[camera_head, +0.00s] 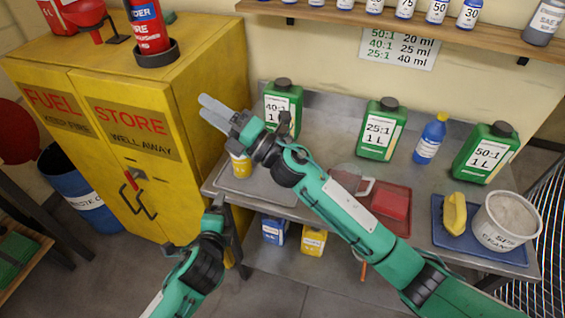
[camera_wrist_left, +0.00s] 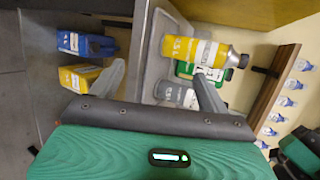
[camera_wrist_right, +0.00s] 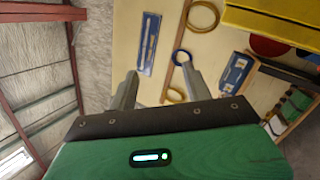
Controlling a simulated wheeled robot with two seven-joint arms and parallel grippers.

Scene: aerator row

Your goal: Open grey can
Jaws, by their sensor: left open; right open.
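A grey can (camera_wrist_left: 177,94) with a pale label shows in the left wrist view, beside a yellow can (camera_wrist_left: 195,49) with a grey cap; its top is partly covered by my left finger. In the head view I cannot make out the grey can; my right gripper covers part of that bench end, where the yellow can (camera_head: 239,166) partly shows. My left gripper (camera_head: 219,205) is open at the bench's left front edge, apart from the cans. My right gripper (camera_head: 207,110) is open and empty, raised above the bench's left end near the yellow cabinet.
Green cans (camera_head: 381,128) stand along the back of the metal bench, with a small blue bottle (camera_head: 430,139) between two. A red tray (camera_head: 391,207), a blue tray (camera_head: 438,240) and a white bucket (camera_head: 505,221) lie right. A yellow cabinet (camera_head: 100,120) stands left; a shelf (camera_head: 390,20) hangs above.

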